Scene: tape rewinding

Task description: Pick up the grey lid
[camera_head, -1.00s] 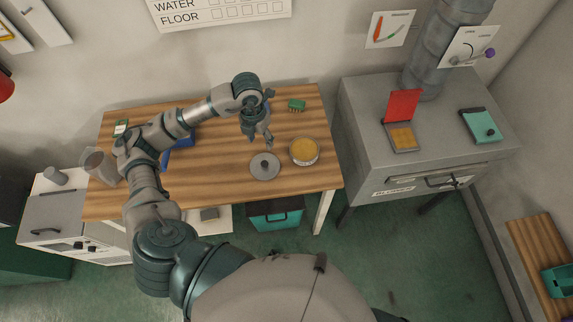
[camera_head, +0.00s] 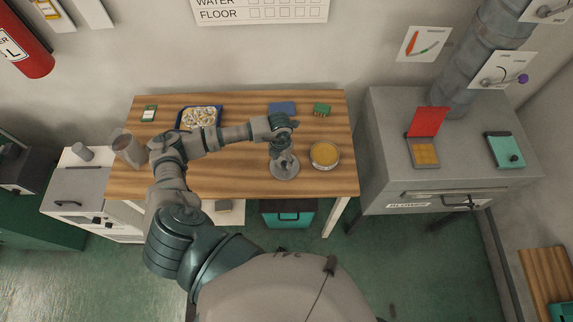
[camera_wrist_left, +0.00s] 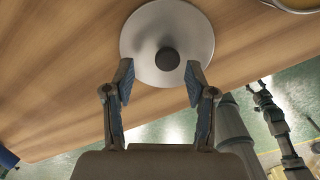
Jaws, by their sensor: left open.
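The grey lid (camera_head: 285,172) is a round disc with a dark knob, lying flat on the wooden table. My left gripper (camera_head: 284,158) is over it and hides part of it. In the left wrist view, the lid (camera_wrist_left: 140,38) lies just past the open left fingers (camera_wrist_left: 160,75). The dark knob (camera_wrist_left: 167,59) is centred roughly between and slightly beyond the fingertips. I cannot tell whether the fingers touch the lid. The gripper holds nothing. What seems to be my right gripper (camera_wrist_left: 260,92) hangs away from the table, too small to read.
A round container with yellow-orange contents (camera_head: 325,155) stands close right of the lid. A blue tray of pieces (camera_head: 199,117), a blue item (camera_head: 283,108) and a green block (camera_head: 321,110) are farther back. A clear jug (camera_head: 128,149) stands at the left end. The front table is clear.

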